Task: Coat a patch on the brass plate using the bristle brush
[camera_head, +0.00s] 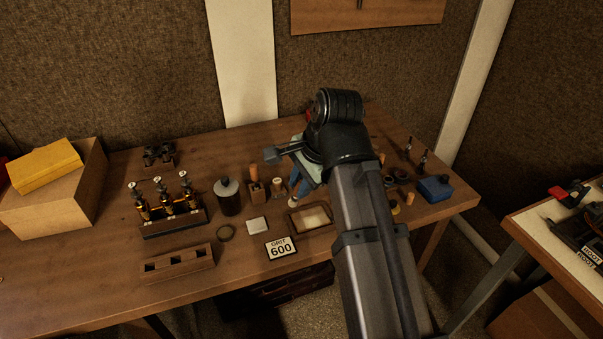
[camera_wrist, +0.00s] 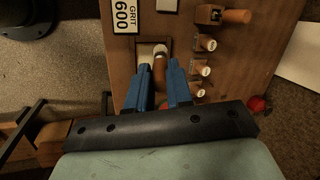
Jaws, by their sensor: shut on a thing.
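My gripper's two blue fingers show in the wrist view (camera_wrist: 158,74), shut on the brush (camera_wrist: 159,66) with an orange-brown handle and a pale tip. In the head view my blue fingers (camera_head: 297,185) are just behind and left of the plate, partly hidden by my arm. I cannot tell whether the bristles touch the plate.
A GRIT 600 card (camera_head: 280,248) and a pale square block (camera_head: 257,225) lie left of the plate. A dark bottle (camera_head: 229,198), a valve rack (camera_head: 172,219) and a slotted wooden block (camera_head: 180,263) stand further left. A blue box (camera_head: 435,188) is at right. Several small holders stand near my gripper.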

